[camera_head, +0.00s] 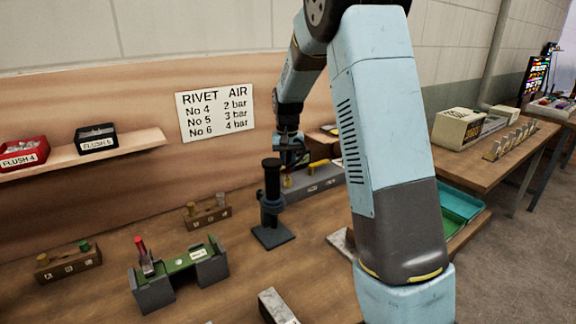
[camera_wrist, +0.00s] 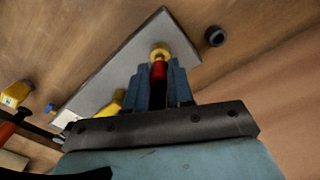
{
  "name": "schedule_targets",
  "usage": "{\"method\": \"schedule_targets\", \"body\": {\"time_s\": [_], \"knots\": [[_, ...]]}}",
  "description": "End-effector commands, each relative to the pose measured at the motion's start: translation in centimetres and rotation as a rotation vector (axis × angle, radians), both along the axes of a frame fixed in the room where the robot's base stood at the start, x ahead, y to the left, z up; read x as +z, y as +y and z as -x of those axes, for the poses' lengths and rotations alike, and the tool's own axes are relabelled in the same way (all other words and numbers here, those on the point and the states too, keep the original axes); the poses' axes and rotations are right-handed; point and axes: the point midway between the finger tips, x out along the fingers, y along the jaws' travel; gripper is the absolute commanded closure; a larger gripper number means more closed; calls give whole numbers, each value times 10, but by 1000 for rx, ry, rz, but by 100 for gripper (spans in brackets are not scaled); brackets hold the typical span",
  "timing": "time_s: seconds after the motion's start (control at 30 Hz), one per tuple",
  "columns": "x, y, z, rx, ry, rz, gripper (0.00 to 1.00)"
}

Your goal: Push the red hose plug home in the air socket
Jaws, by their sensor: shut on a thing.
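In the wrist view my gripper (camera_wrist: 166,72) is shut on the red hose plug (camera_wrist: 158,70), which sits between its two blue-grey fingers. The plug's front end points at a brass-yellow ring, the air socket (camera_wrist: 160,50), on a grey block (camera_wrist: 125,65). Plug and socket look in line and very close; I cannot tell how deep the plug sits. In the head view my gripper (camera_head: 291,152) is over the grey block (camera_head: 318,182) at the back of the bench, partly behind a dark upright tool. The plug's grip is not clear there.
A dark stand with an upright cylinder (camera_head: 272,195) is just in front of the block. A yellow part (camera_wrist: 110,104) is on the block beside my gripper. A green fixture with a red-topped tool (camera_head: 142,252) stands at front left. A dark round piece (camera_wrist: 215,36) is near the block.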

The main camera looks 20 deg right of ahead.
Motion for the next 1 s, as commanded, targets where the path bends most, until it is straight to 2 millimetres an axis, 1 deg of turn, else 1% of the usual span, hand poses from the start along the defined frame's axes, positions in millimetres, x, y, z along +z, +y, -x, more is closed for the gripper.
{"method": "schedule_targets", "body": {"time_s": [0.27, 1.0], "knots": [[-1, 1, 0, 1, 0, 0, 100], [-13, 0, 0, 0, -1, 0, 100]]}}
